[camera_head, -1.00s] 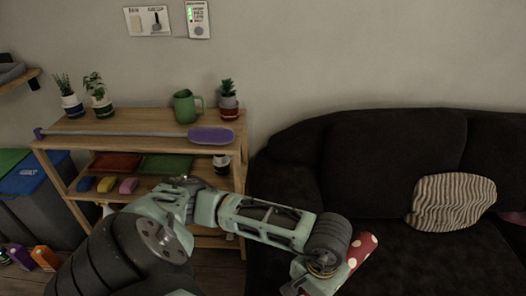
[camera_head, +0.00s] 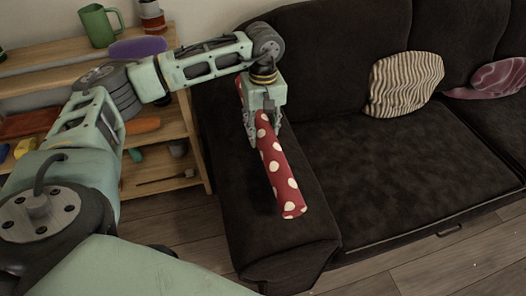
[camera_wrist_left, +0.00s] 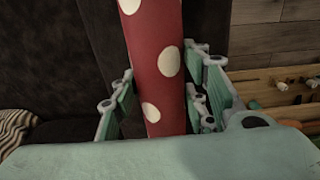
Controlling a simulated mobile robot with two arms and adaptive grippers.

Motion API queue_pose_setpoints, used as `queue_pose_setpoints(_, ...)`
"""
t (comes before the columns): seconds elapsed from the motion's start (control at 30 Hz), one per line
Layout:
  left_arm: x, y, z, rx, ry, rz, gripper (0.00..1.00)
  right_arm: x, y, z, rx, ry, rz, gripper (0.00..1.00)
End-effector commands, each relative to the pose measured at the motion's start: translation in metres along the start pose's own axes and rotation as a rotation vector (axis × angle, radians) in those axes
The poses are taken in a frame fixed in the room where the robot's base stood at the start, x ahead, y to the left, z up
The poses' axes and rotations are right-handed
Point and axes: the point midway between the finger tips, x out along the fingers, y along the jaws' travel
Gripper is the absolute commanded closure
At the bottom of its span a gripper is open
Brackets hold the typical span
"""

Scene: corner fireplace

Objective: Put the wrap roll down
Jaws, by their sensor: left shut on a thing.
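The wrap roll (camera_head: 278,172) is a long red tube with white dots. My left gripper (camera_head: 262,133) is shut around it near its middle. In the head view the roll lies lengthwise along the dark sofa's armrest (camera_head: 285,238), over its top. I cannot tell whether the roll touches the armrest or hangs just above it. In the left wrist view the roll (camera_wrist_left: 158,60) runs between the fingers (camera_wrist_left: 160,105), with dark sofa fabric behind it. My right gripper is not in view.
The dark sofa seat (camera_head: 400,170) is wide and clear. A striped cushion (camera_head: 404,84) and a purplish cushion (camera_head: 497,78) lie at its back. A wooden shelf (camera_head: 160,165) stands left of the armrest, with a green mug (camera_head: 98,26) on top. Wooden floor shows in front.

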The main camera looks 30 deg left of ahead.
Motion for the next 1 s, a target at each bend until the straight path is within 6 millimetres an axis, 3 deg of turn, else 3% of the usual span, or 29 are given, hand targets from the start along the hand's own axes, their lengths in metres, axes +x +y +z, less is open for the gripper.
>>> queue_pose_setpoints(0.1,0.021,-0.001,0.000,0.001,0.000,-0.002,0.88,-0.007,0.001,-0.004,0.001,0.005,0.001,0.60)
queue_pose_setpoints(0.33,0.040,0.000,0.000,0.002,0.000,0.000,0.88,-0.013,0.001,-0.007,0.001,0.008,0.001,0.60)
queue_pose_setpoints(0.53,0.067,0.000,0.000,0.001,0.001,-0.001,0.88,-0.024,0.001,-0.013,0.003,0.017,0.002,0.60)
queue_pose_setpoints(0.93,0.071,0.000,0.000,0.002,0.002,0.001,0.88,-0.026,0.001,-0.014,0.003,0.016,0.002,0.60)
queue_pose_setpoints(0.97,0.070,0.000,0.000,0.002,0.002,0.001,0.55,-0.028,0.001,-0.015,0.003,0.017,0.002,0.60)
queue_pose_setpoints(1.0,0.070,0.000,0.000,0.002,0.002,0.001,0.52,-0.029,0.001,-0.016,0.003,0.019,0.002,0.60)
